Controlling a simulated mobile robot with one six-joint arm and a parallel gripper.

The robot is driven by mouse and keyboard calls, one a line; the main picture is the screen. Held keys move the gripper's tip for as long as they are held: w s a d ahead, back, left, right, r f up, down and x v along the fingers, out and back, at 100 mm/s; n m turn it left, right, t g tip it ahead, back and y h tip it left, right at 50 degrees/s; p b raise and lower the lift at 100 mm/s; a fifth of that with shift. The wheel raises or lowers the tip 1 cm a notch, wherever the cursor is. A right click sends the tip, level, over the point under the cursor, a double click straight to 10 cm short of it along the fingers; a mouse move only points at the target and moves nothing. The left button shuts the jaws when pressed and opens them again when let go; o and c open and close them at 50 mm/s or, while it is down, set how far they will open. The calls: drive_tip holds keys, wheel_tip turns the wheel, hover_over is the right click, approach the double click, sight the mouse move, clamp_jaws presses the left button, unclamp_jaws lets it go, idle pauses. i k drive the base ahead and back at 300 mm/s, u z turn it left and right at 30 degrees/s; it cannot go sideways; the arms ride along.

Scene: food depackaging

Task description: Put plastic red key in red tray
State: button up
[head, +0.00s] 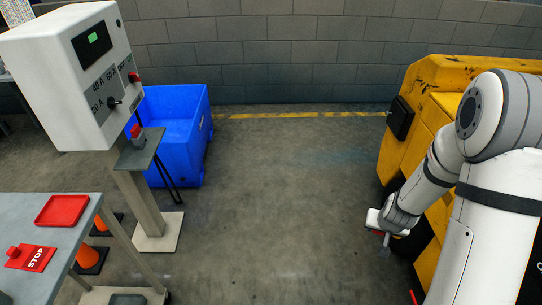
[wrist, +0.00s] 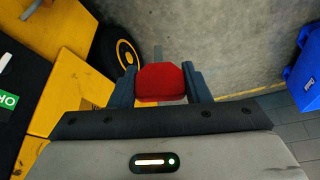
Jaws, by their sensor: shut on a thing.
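My gripper (wrist: 160,90) is shut on the red key (wrist: 162,83), whose red head shows between the two dark fingers in the wrist view. A thin grey part sticks out beyond the head. In the head view my gripper (head: 386,238) is at the lower right, beside the yellow machine and above the floor; the key is too small to make out clearly there. The red tray (head: 62,210) lies on the grey table at the left, far from my gripper. It looks empty.
A red STOP plate (head: 32,258) lies on the grey table (head: 85,235) in front of the tray. A white control box (head: 70,70) on a post and a blue bin (head: 180,130) stand behind. The yellow machine (head: 400,150) is close to my arm. The middle floor is clear.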

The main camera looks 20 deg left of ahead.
sight(63, 211)
drive_tip(key=u, duration=1.2)
drive_tip(key=i, duration=0.25)
drive_tip(key=u, duration=2.55)
drive_tip(key=k, duration=0.45)
drive_tip(key=z, duration=0.45)
